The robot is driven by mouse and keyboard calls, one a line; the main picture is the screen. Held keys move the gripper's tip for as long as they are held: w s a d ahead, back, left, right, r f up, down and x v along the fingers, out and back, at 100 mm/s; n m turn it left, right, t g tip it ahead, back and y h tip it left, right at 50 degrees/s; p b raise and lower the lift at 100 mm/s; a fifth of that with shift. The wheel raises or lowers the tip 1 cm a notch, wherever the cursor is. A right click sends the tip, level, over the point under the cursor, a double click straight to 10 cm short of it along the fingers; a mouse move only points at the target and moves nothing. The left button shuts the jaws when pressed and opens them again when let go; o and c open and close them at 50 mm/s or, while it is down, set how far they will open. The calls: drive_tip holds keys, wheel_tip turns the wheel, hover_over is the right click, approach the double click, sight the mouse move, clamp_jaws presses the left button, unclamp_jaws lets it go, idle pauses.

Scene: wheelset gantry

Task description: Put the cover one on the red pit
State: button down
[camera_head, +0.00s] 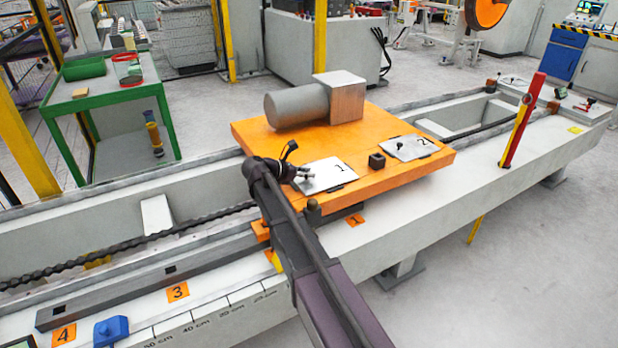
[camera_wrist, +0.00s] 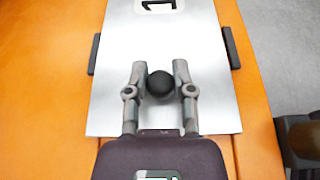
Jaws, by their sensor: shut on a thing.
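Cover one (camera_head: 330,175) is a flat grey metal plate marked 1, on the orange platform (camera_head: 405,178). In the wrist view the plate (camera_wrist: 205,100) fills the middle, with its number at the top edge. My gripper (camera_head: 303,174) is at the plate's left end in the head view. In the wrist view my gripper (camera_wrist: 160,80) is shut on the round black knob (camera_wrist: 159,84) of cover one, a finger on each side. The plate looks flat on the platform; a small gap beneath cannot be ruled out. I cannot clearly identify a red pit.
Cover two (camera_head: 410,147) lies at the platform's right, with a small dark block (camera_head: 377,160) between the covers. A grey motor-like cylinder (camera_head: 297,105) stands behind. A red-and-yellow post (camera_head: 522,120) rises at right. A green table (camera_head: 105,95) holds a green tray (camera_head: 84,68) and red-rimmed container (camera_head: 128,68).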

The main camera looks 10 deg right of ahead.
drive_tip(key=shift+f, duration=0.25)
drive_tip(key=shift+c, duration=2.4)
unclamp_jaws()
drive_tip(key=shift+r, duration=0.2)
drive_tip(key=shift+s+a+r+p, duration=0.2)
drive_tip(key=shift+a+r+p, duration=0.2)
drive_tip(key=shift+a, duration=0.15)
drive_tip(key=p+v, duration=0.4)
drive_tip(key=v, duration=0.6)
drive_tip(key=shift+a, duration=0.35)
drive_tip(key=shift+s, duration=0.1)
